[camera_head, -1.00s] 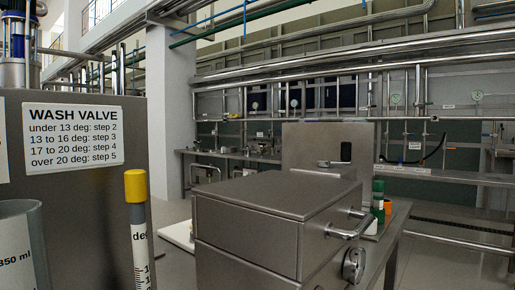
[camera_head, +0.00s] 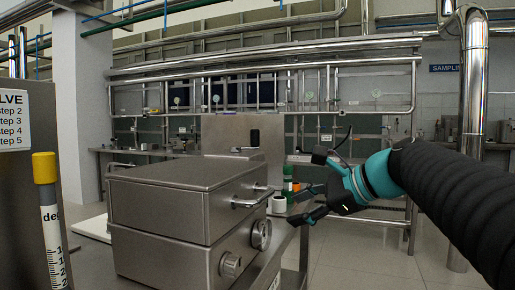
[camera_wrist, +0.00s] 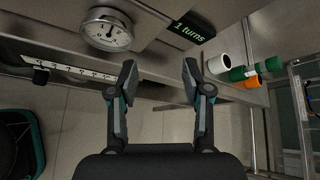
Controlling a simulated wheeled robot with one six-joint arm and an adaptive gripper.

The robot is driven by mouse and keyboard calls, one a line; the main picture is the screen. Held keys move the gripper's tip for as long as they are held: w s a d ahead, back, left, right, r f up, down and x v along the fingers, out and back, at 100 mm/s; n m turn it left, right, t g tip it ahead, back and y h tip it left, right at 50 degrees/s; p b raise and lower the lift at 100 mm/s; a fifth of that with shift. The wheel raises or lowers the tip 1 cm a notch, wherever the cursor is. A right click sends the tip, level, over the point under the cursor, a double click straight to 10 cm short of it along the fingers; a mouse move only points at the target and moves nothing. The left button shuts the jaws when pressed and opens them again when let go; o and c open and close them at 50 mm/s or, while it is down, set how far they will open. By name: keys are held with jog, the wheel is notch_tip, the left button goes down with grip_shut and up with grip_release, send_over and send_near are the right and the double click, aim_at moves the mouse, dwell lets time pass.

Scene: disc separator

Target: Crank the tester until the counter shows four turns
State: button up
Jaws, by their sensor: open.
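A lit counter (camera_wrist: 190,27) reads "1 turns" at the top of the wrist view. A round white dial gauge (camera_wrist: 107,31) sits to its left. In the head view a steel box (camera_head: 175,195) has a bar handle (camera_head: 254,198) and round fittings on its right side. I cannot tell which part is the tester's crank. My gripper (camera_head: 303,187) is open and empty, right of the box; it also shows in the wrist view (camera_wrist: 159,80), with nothing between its fingers.
A white cup (camera_wrist: 218,64), green bottles (camera_wrist: 238,73) and an orange item (camera_wrist: 253,82) stand right of the counter. A yellow-capped scale tube (camera_head: 50,220) stands at the left front. Open floor (camera_head: 350,255) lies right of the bench.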

aim_at(255, 146)
jog(key=w+d+r+m+y, duration=0.2)
jog(key=w+r+m+y, duration=0.55)
jog(key=r, duration=0.65)
jog(key=shift+n+t+h, duration=0.4)
jog(key=shift+n+h, duration=0.25)
jog(key=shift+h, duration=0.1)
jog(key=x, duration=0.9)
jog(key=w+x, duration=0.1)
jog(key=x, duration=0.4)
jog(key=shift+d, duration=0.2)
grip_shut()
